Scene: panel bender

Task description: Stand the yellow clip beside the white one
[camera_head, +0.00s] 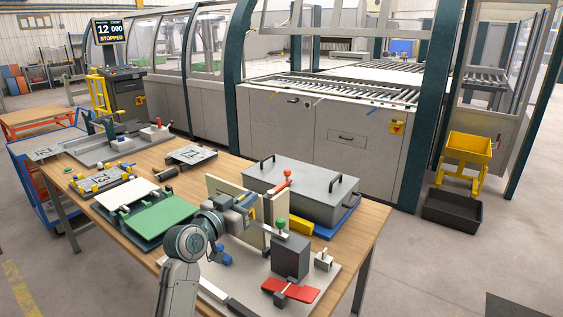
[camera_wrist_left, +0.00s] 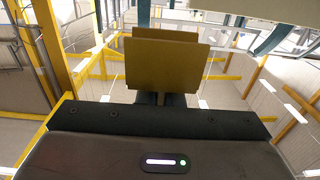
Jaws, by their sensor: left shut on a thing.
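My left gripper (camera_head: 250,207) is shut on the yellow clip (camera_wrist_left: 165,68), which shows in the left wrist view as two close mustard-yellow plates beyond the fingers. In the head view the gripper is in front of an upright cream board (camera_head: 224,191), above the right part of the wooden table, and the clip is mostly hidden there. A small whitish block with a dark top (camera_head: 323,261) stands near the table's right side; I cannot tell whether it is the white clip. My right gripper is not in view.
A grey case with black handles (camera_head: 300,187) lies behind the board. A dark block (camera_head: 290,256), a red piece (camera_head: 290,289) and a green-knobbed clamp (camera_head: 282,224) crowd the front right. A green plate (camera_head: 153,217) and several fixtures cover the table's left.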

